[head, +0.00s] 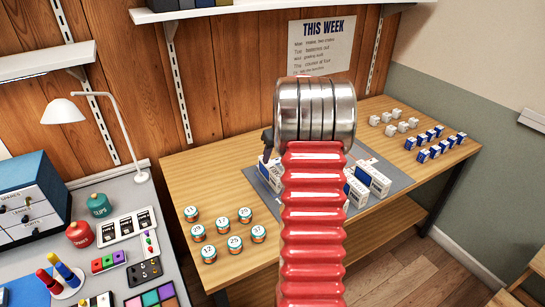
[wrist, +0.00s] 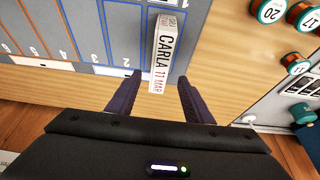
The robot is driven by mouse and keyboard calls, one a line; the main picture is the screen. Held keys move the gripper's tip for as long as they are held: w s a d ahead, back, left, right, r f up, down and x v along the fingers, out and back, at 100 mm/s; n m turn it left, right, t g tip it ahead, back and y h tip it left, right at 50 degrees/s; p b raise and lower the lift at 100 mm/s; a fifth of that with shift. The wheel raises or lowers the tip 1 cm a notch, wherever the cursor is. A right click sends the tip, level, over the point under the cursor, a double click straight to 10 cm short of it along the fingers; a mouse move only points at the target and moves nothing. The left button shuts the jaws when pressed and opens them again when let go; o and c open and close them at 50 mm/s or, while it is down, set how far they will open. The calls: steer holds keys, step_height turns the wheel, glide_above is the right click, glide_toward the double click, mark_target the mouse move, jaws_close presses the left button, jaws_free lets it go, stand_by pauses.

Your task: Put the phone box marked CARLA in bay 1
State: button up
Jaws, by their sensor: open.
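The CARLA phone box (wrist: 168,42) is white, with CARLA in black and 11 MAR in red on its upper face. In the wrist view it is over the rightmost blue-outlined bay of the grey mat (wrist: 120,38); that bay's number is hard to read. My gripper (wrist: 160,77) is open, its dark fingers on either side of the box's near end, with a gap visible at each side. In the head view my red arm hides most of the gripper and the middle of the mat (head: 392,178); I cannot tell which white box there is CARLA.
Other white boxes (head: 373,180) stand on the mat, right of my arm. Numbered tins (head: 233,242) stand at the table's left. Small blue-and-white boxes (head: 437,144) and white blocks (head: 390,130) are at the right. A lamp (head: 65,112) stands on the desk at left.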

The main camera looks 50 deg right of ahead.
stand_by(0.3)
steer(key=s+a+r+n, duration=0.1)
steer(key=a+r, duration=0.6)
steer(key=a, duration=0.6)
steer(key=s+a+r+n, duration=0.1)
steer(key=s+a+r, duration=0.1)
steer(key=a+r, duration=0.8)
steer(key=s+a+f, duration=0.1)
steer(key=s+a, duration=0.9)
steer(key=a, duration=0.2)
steer(key=s+a+f+n+t+y, duration=0.1)
steer(key=s+a, duration=0.8)
steer(key=a, duration=0.3)
steer(key=shift+s+a+n, duration=0.15)
steer(key=shift+s+n, duration=0.15)
steer(key=shift+s, duration=0.1)
